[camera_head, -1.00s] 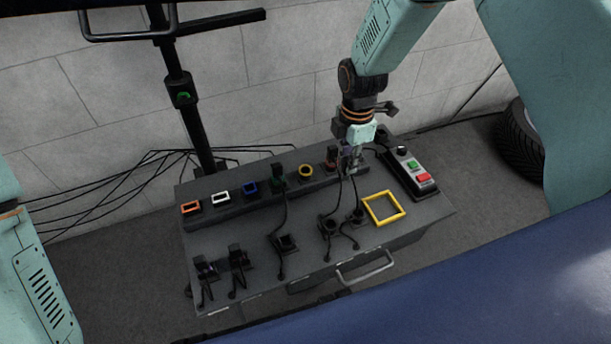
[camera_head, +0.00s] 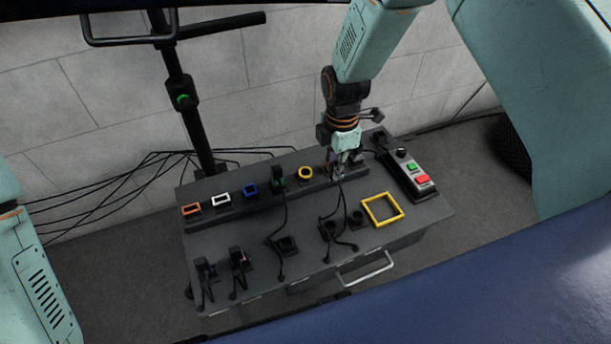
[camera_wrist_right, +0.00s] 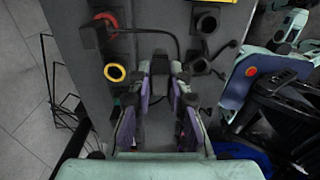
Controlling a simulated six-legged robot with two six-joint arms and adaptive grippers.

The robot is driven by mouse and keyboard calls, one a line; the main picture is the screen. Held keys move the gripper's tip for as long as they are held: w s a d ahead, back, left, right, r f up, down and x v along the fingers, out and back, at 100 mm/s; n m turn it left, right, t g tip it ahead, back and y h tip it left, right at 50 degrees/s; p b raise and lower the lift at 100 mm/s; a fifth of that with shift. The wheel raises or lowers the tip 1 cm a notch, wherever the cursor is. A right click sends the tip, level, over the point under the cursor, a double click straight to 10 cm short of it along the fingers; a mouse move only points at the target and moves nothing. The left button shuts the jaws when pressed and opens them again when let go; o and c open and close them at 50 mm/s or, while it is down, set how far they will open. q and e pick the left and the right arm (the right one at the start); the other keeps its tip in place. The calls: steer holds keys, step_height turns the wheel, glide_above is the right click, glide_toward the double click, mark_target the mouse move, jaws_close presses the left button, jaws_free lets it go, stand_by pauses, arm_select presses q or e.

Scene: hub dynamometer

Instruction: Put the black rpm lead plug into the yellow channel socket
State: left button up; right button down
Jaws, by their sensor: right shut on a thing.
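The yellow channel socket (camera_head: 305,172) is a round yellow ring on the raised rear strip of the grey box. In the right wrist view the yellow socket (camera_wrist_right: 114,72) lies left of my fingertips, and its opening looks empty. My right gripper (camera_head: 338,172) is over the right end of that strip, to the right of the yellow socket. In the wrist view it is shut on a black plug (camera_wrist_right: 159,64) between its fingertips, apart from the yellow ring. A black lead runs from near the plug. My left gripper is out of view.
Orange (camera_head: 191,210), white (camera_head: 221,199) and blue (camera_head: 250,189) sockets line the strip; a plug stands in the green one (camera_head: 278,176). Several black plugs and leads occupy the box's front. A yellow square frame (camera_head: 383,209) and a button box (camera_head: 412,175) are at right.

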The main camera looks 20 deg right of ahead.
steer(key=a+p, duration=0.1)
steer(key=a, duration=0.3)
steer(key=shift+s+a, duration=0.15)
steer(key=shift+s, duration=0.05)
stand_by(0.4)
steer(key=shift+w, duration=0.1)
steer(key=w+b, duration=0.3)
steer(key=w, duration=0.4)
steer(key=shift+w+a, duration=0.25)
steer(key=shift+w, duration=0.05)
stand_by(0.8)
steer(key=shift+f, duration=0.45)
steer(key=shift+f+b, duration=0.85)
steer(key=shift+f, duration=0.65)
stand_by(0.4)
